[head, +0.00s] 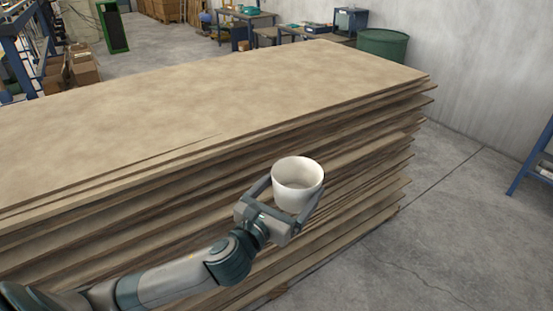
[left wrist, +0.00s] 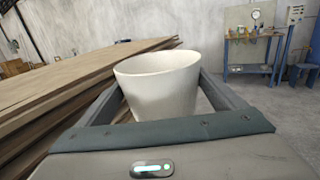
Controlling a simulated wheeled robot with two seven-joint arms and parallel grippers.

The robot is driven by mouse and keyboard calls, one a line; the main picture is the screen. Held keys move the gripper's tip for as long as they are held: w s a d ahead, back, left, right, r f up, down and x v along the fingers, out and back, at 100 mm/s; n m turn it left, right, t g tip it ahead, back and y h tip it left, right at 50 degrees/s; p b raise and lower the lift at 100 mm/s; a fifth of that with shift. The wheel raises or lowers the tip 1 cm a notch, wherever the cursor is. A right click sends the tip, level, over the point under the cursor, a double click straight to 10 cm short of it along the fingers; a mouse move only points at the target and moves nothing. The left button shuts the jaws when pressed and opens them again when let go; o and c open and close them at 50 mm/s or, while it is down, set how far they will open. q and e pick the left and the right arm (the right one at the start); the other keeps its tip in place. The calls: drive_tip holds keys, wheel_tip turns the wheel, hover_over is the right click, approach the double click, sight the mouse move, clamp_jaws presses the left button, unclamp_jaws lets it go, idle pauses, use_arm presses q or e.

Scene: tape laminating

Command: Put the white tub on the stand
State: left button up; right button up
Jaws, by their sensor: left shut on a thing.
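The white tub (head: 297,186) is a round, open-topped cup that looks empty. My left gripper (head: 291,199) is shut on it, with one finger on each side, and holds it upright in front of the near face of the board stack. In the left wrist view the tub (left wrist: 160,85) sits between the two fingers of my left gripper (left wrist: 162,98). My right gripper does not show in either view. I cannot make out which thing is the stand; the large stack of wooden boards (head: 200,108) lies just behind the tub.
The boards have uneven edges that jut out near my left arm. Grey floor (head: 470,230) is open to the right. A green barrel (head: 382,45) and workbenches stand beyond the stack. A blue-framed bench (left wrist: 255,52) shows at the right in the left wrist view.

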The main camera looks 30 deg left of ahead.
sight(305, 203)
use_arm(q)
drive_tip(key=shift+n+y, duration=0.6)
drive_tip(key=s+d, duration=0.1)
drive_tip(key=s+d+f, duration=0.2)
drive_tip(key=shift+s+d, duration=0.3)
drive_tip(key=shift+d, duration=0.1)
drive_tip(key=shift+w+d+r, duration=0.1)
drive_tip(key=shift+d, duration=0.05)
